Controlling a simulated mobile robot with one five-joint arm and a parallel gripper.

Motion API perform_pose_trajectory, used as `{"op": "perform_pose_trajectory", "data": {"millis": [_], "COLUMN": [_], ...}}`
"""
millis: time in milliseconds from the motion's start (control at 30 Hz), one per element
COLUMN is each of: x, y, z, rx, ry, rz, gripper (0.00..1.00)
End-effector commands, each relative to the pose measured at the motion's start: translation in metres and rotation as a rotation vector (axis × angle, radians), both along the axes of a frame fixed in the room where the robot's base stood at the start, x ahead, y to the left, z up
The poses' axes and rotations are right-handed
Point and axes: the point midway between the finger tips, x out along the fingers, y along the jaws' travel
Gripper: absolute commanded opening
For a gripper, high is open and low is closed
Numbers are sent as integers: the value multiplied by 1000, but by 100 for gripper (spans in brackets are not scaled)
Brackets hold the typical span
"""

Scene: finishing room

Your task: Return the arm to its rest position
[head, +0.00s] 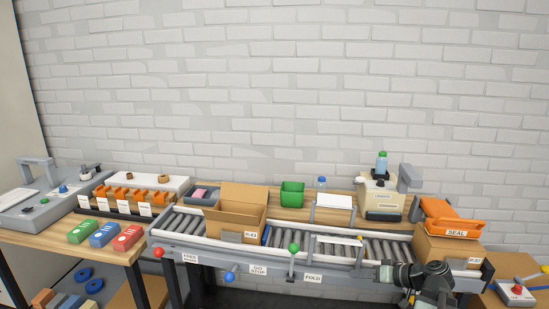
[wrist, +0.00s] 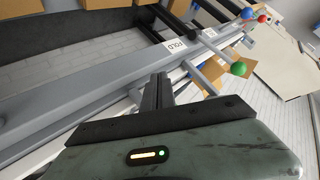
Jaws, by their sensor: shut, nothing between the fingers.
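My gripper shows in the wrist view (wrist: 157,92), with its dark fingers together and nothing between them. It points toward the grey side rail of the conveyor (wrist: 85,95), apart from the green knob (wrist: 239,68). In the head view my dark arm is folded low at the lower right, in front of the conveyor's right end. My fingertips cannot be made out there.
The roller conveyor (head: 215,222) carries an open cardboard box (head: 236,213) and a box under the orange SEAL device (head: 452,220). Green (head: 293,248), blue (head: 229,276) and red (head: 158,253) knobs stick out in front. A wooden table (head: 60,238) stands left.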

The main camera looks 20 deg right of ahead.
Motion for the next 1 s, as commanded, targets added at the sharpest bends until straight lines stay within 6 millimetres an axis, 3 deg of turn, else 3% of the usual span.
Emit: {"op": "perform_pose_trajectory", "data": {"millis": [33, 200, 300, 400, 600, 733, 800, 1000], "x": [14, 29, 25, 19, 9, 3, 3, 4], "y": [43, 162, 212, 247, 294, 315, 312, 311], "z": [-17, -75, -97, -110, -121, -123, -147, -183], "rx": [-5, -105, -206, -307, -493, -598, -601, -598], "ry": [98, 462, 622, 729, 848, 883, 887, 886], "rz": [63, 183, 203, 198, 157, 121, 110, 111], "gripper": [0, 0, 0, 0, 0, 0, 0, 0]}}
